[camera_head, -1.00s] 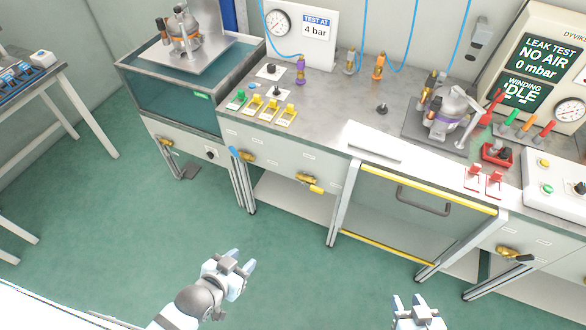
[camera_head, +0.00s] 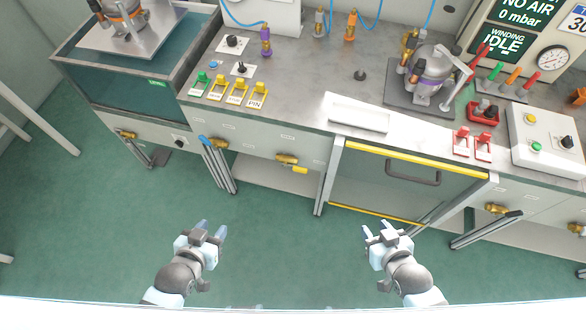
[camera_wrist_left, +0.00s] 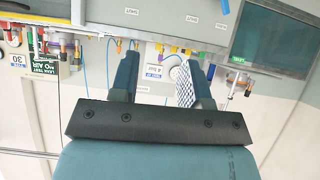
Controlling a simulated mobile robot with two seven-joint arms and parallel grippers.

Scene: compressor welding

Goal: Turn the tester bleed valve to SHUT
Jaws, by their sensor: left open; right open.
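Several brass valves are on the bench's front face in the head view. One has a blue handle (camera_head: 205,140), one a yellow handle (camera_head: 299,170), and one a dark handle (camera_head: 513,213) at the right, below the tester side. Another brass valve (camera_head: 127,135) is at the far left. Their labels are too small to read, so I cannot tell which is the tester bleed valve. My left gripper (camera_head: 212,229) is open and empty over the floor, in front of the bench. My right gripper (camera_head: 378,229) is open and empty to its right. Neither touches anything.
The leak test panel (camera_head: 515,45) reads NO AIR, 0 mbar. A compressor (camera_head: 428,72) stands on the bench, and a water tank (camera_head: 140,80) is at the left. A yellow-edged guard door (camera_head: 410,155) is under the bench. Green floor (camera_head: 290,245) in front is clear.

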